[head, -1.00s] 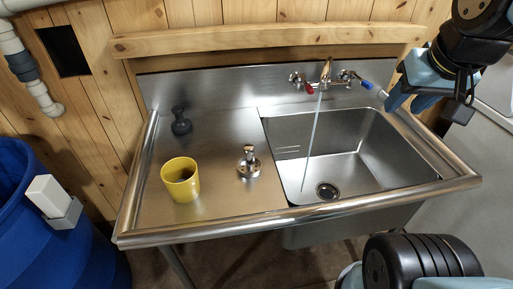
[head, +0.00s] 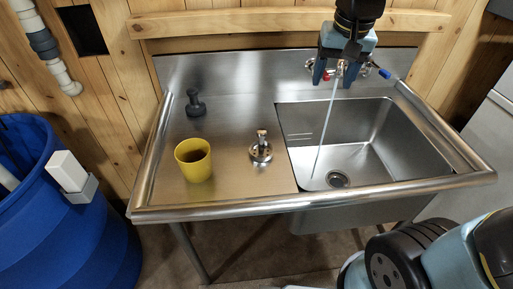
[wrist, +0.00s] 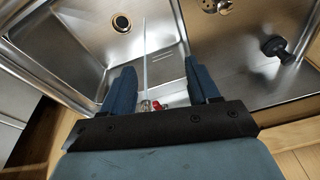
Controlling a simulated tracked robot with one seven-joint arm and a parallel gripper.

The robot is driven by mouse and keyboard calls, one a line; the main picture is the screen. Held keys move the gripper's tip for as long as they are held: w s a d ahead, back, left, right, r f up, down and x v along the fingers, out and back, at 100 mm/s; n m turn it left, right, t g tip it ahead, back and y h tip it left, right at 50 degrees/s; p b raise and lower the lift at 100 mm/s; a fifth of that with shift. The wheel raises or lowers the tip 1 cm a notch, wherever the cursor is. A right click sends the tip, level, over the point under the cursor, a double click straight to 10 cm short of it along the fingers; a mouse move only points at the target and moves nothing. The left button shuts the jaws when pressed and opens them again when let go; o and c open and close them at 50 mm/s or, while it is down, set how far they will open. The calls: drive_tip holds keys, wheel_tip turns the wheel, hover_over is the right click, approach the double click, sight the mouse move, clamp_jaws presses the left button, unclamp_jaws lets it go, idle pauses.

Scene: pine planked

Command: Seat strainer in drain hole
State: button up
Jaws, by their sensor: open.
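The strainer (head: 261,148), a round metal basket with an upright knob, stands on the flat drainboard left of the sink basin. It also shows at the top edge of the wrist view (wrist: 210,6), partly cut off. The drain hole (head: 337,180) is a dark round opening with a metal ring in the basin floor; it shows in the wrist view (wrist: 121,22) too. My gripper (head: 334,77) is open and empty, with its fingers pointing down. In the head view it overlaps the faucet, well above and behind the strainer. Its two blue fingers (wrist: 160,80) are apart in the wrist view.
Water runs from the faucet into the basin (head: 375,140). A red handle (head: 326,76) and a blue handle (head: 384,73) flank it. A yellow cup (head: 193,160) and a dark knobbed object (head: 195,103) stand on the drainboard (head: 230,115). A blue barrel (head: 75,220) stands left.

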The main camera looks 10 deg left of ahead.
drive_tip(key=g, duration=0.2)
hover_over(262, 131)
wheel_tip(262, 131, down, 8)
drive_tip(key=shift+n+h, duration=0.3)
drive_tip(key=shift+h, duration=0.1)
drive_tip(key=f, duration=0.8)
drive_tip(key=shift+s+a+f, duration=0.1)
drive_tip(key=shift+s+a, duration=0.1)
drive_tip(key=shift+a, duration=0.1)
drive_tip(key=shift+w+d+f, duration=0.1)
drive_tip(key=shift+w+f, duration=0.05)
drive_tip(key=shift+f, duration=1.2)
drive_tip(key=shift+w+d+f, duration=0.1)
drive_tip(key=shift+f, duration=1.25)
clamp_jaws()
drive_tip(key=shift+r, duration=0.15)
